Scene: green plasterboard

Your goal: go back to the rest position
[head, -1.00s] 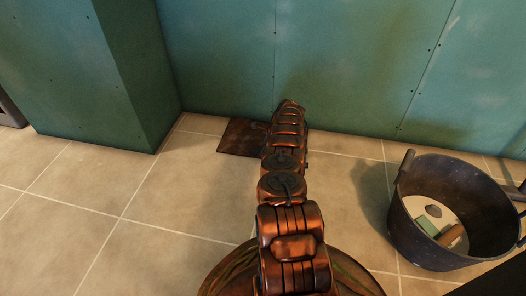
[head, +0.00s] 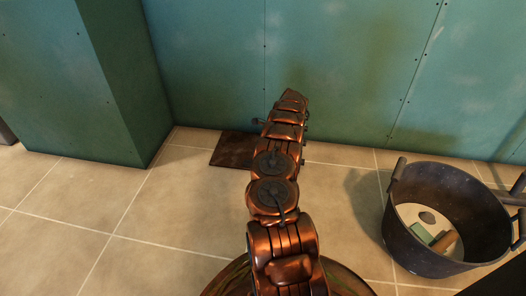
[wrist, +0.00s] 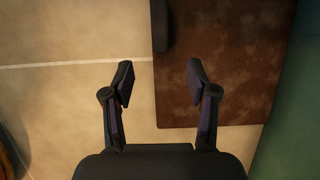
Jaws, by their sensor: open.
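My gripper (wrist: 160,80) is open in the wrist view, with its two dark fingers apart and nothing between them. It hangs above the tiled floor and the edge of a flat rusty-brown plate (wrist: 230,70). The same plate (head: 232,150) lies on the floor by the wall in the head view, partly hidden behind my arm. My copper-coloured arm reaches forward toward the green wall, and its links hide most or all of the gripper in the head view. A dark rounded piece (wrist: 160,25) shows at the plate's left edge in the wrist view; I cannot tell what it is.
A dark bucket (head: 405,235) stands on the floor at the right, with a green block (head: 423,233) and a brown piece (head: 444,241) inside. Green plasterboard (head: 340,70) closes off the back, and a green pillar (head: 115,85) stands at left. The left floor is clear.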

